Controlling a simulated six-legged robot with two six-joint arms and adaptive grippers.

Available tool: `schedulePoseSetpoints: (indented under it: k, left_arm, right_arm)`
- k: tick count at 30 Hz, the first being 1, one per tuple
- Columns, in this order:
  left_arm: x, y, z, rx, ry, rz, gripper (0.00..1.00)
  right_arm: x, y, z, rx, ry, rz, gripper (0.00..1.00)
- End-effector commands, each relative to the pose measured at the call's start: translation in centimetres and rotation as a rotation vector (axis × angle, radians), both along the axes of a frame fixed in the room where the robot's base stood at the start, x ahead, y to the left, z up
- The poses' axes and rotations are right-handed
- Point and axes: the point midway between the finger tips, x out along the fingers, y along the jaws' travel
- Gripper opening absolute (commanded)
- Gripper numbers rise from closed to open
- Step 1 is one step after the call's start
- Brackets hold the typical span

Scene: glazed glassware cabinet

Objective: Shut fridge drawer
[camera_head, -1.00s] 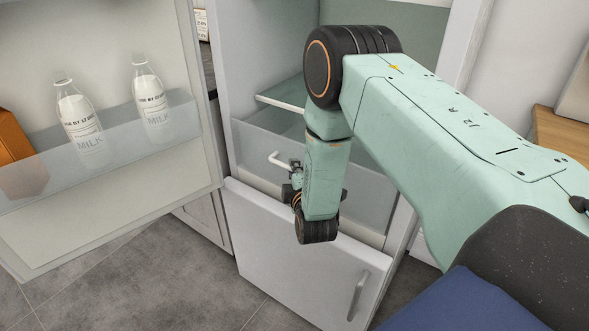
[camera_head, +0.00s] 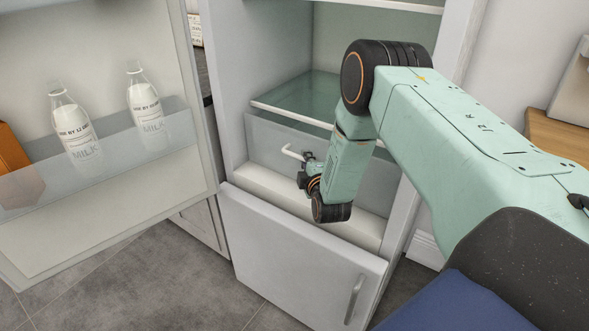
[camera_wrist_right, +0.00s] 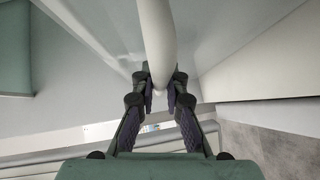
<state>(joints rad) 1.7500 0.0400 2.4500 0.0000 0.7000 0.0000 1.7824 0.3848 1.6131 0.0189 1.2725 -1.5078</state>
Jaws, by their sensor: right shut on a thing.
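The fridge drawer (camera_head: 268,135) has a pale translucent front with a white bar handle (camera_head: 292,153). It sits low in the open fridge compartment, below a glass shelf (camera_head: 310,97). A white ledge shows in front of it. My right gripper (camera_head: 304,170) is at the drawer front, shut on the handle. In the right wrist view the white handle (camera_wrist_right: 155,40) runs between the two fingers (camera_wrist_right: 160,85). My right arm hides part of the drawer's right side. My left gripper is not in view.
The open fridge door (camera_head: 110,215) stands at the left, with two milk bottles (camera_head: 72,125) and an orange carton (camera_head: 12,155) in its bin. The lower fridge door (camera_head: 290,260) is below the drawer. Bare grey floor (camera_head: 170,285) shows at the bottom left.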

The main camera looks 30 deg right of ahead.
Motion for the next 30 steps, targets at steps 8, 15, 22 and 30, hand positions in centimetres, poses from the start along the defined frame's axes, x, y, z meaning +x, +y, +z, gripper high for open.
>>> schedulePoseSetpoints:
  k: [8, 15, 22, 30]
  left_arm:
    - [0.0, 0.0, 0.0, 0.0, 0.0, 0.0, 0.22]
    - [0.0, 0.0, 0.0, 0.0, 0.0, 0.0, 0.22]
    - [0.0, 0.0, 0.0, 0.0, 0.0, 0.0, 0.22]
    - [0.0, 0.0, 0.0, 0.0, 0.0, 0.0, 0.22]
  right_arm:
    - [1.6, -3.8, 0.1, -0.002, -0.002, 0.002, 0.0]
    - [1.8, -4.1, 0.2, -0.003, -0.003, 0.002, 0.0]
    - [1.8, -4.2, 0.3, -0.003, -0.006, -0.001, 0.22]
    - [1.7, -4.1, 0.1, -0.002, -0.003, -0.002, 0.22]
